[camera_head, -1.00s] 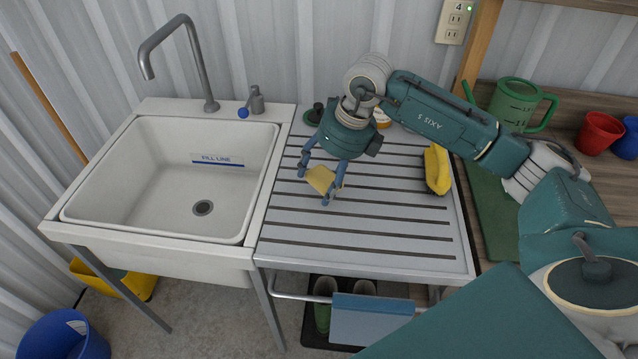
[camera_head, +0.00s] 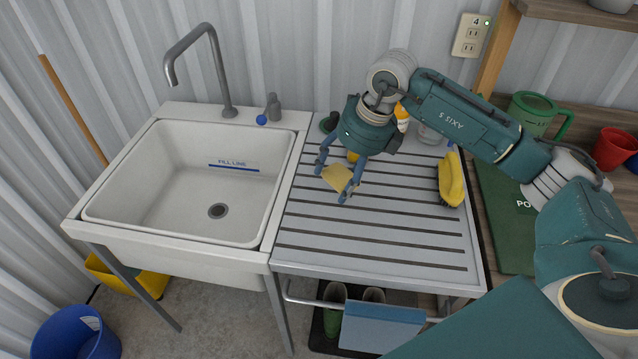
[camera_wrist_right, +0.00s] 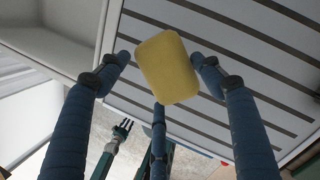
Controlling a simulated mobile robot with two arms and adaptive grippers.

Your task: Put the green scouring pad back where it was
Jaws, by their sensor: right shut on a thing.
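My right gripper (camera_head: 333,184) is shut on a small flat yellow pad (camera_head: 340,178) above the slatted draining board (camera_head: 380,245), near the sink side. In the right wrist view the pad (camera_wrist_right: 167,68) lies between the fingers with its plain yellow face toward the camera. I see no green on it; its other face is hidden. I cannot tell how high it is above the slats. No other green scouring pad can be made out.
The empty white sink (camera_head: 180,190) is left of the board. A yellow brush (camera_head: 451,180) lies at the board's right side. A bottle (camera_head: 402,118) and a clear glass (camera_head: 430,134) stand at the back, behind my right arm. The board's front is clear.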

